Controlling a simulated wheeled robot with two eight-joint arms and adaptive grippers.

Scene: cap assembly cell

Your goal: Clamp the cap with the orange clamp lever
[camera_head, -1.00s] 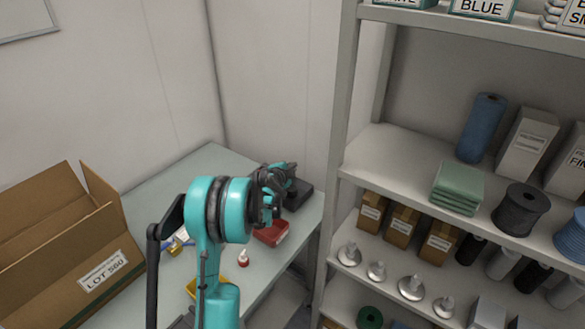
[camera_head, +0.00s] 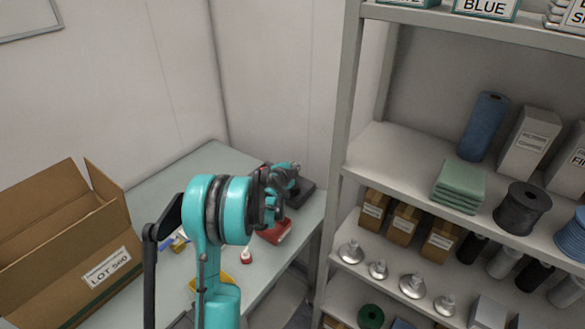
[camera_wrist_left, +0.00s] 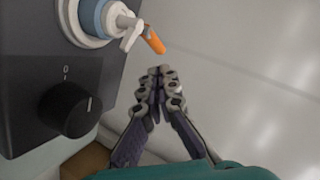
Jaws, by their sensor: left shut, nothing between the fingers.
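The orange clamp lever (camera_wrist_left: 154,41) shows in the left wrist view as an orange tip on a white arm, beside a round blue and white fitting (camera_wrist_left: 98,18) on the face of a dark box. I cannot tell the cap apart from the white parts there. My left gripper (camera_wrist_left: 162,74) is shut and empty, its fingertips just below the orange lever and apart from it in the picture. In the head view the dark box (camera_head: 303,192) stands at the right end of the table, partly behind my left arm. My right gripper is not in view.
A black knob (camera_wrist_left: 72,108) sits on the box face below the fitting. A red bin (camera_head: 275,233) and a small red-and-white bottle (camera_head: 246,257) are on the table (camera_head: 200,165). An open carton (camera_head: 105,272) stands left; a loaded shelf rack (camera_head: 345,150) stands right.

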